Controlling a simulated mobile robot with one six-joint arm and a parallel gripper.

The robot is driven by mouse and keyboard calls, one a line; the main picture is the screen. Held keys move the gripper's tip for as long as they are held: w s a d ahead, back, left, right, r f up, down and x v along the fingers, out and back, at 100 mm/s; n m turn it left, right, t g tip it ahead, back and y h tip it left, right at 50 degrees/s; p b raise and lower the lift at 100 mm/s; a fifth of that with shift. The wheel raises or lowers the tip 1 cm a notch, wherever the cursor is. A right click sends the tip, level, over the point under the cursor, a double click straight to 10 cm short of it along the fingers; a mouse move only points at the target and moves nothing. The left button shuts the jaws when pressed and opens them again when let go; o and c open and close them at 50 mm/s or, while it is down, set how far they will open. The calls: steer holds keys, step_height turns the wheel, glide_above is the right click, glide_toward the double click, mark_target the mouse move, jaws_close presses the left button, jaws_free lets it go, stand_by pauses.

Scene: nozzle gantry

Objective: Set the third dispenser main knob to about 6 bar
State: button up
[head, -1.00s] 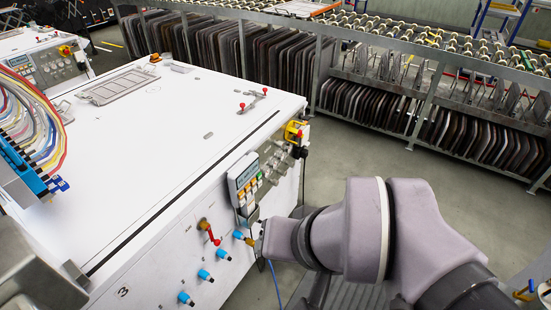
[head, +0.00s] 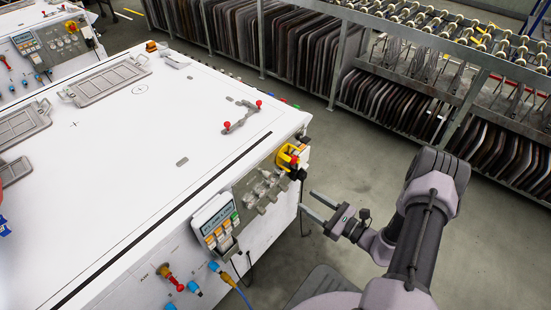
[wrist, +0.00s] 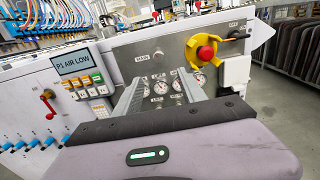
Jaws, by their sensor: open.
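The white dispenser cabinet (head: 130,150) has a grey control panel (head: 262,190) on its near side; it also shows in the wrist view (wrist: 120,52). A MAIN label (wrist: 141,57) is on the panel, above several small round gauges (wrist: 160,88). My fingers partly cover the area below the label, and I cannot make out the main knob or read the gauges. My gripper (head: 308,203) is open and empty, its fingers pointing at the panel from the right, apart from it in the head view. In the wrist view my gripper (wrist: 163,76) frames the gauges between its fingers.
A red stop button on a yellow plate (wrist: 206,53) sits right of the gauges. A display (wrist: 78,62) reads "P1 AIR LOW", with coloured buttons below. A red lever (wrist: 47,98) and blue fittings (wrist: 33,142) are at left. Floor right of the cabinet (head: 330,130) is clear.

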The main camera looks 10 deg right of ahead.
mark_target(270, 177)
steer(key=b+x, duration=0.4)
steer(key=x, duration=1.3)
steer(key=shift+a+f+b, duration=0.15)
steer(key=shift+a+b, duration=0.15)
steer(key=shift+s, duration=0.1)
jaws_close()
